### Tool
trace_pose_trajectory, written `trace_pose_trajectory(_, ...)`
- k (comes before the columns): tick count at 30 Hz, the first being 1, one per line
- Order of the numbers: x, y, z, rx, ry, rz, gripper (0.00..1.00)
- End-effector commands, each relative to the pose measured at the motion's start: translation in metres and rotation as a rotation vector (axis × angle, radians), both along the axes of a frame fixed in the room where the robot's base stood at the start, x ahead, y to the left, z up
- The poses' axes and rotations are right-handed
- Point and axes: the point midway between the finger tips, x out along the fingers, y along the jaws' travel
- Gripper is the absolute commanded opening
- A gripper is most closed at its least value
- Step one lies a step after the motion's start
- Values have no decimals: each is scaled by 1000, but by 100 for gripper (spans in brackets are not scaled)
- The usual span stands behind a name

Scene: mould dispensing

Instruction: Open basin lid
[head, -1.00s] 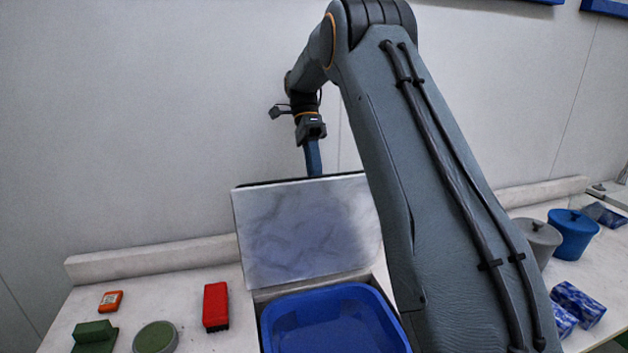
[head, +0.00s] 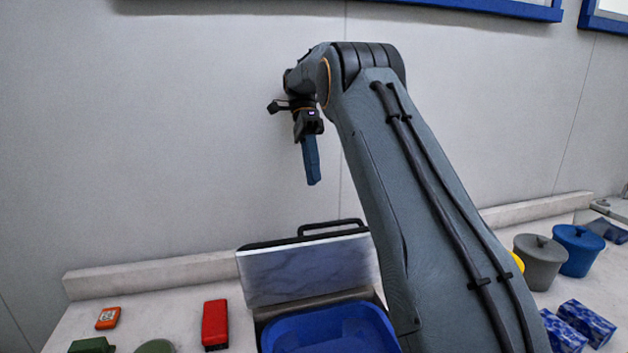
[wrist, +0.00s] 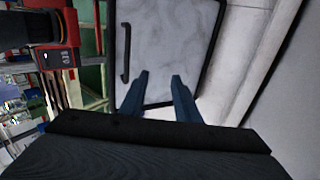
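The basin lid (head: 308,270) stands raised at the back of the blue basin (head: 330,330), its pale marbled face toward the head camera. The basin is uncovered, partly behind my arm. The lid's dark handle (head: 330,228) shows above its top edge. My gripper (head: 313,184) hangs above the lid, apart from it in the head view. In the wrist view, my gripper's two blue fingers (wrist: 160,76) are spread with nothing between them. The lid (wrist: 165,45) and its handle (wrist: 125,52) lie beyond them.
A red block (head: 215,324), an orange device (head: 108,317) and green items (head: 92,345) sit left of the basin. Grey (head: 540,261) and blue (head: 577,250) lidded pots and blue patterned boxes (head: 585,322) are at right. A wall stands close behind.

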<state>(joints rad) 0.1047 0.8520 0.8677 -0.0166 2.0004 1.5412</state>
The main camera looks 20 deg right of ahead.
Motion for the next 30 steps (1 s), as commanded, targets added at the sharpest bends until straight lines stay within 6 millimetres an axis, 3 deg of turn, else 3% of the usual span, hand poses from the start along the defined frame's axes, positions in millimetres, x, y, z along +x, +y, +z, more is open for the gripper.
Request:
trace_pose_trajectory(7, 5, 0, 12, 0, -2, 0, 29)
trace_pose_trajectory(30, 7, 0, 13, 0, -3, 0, 29)
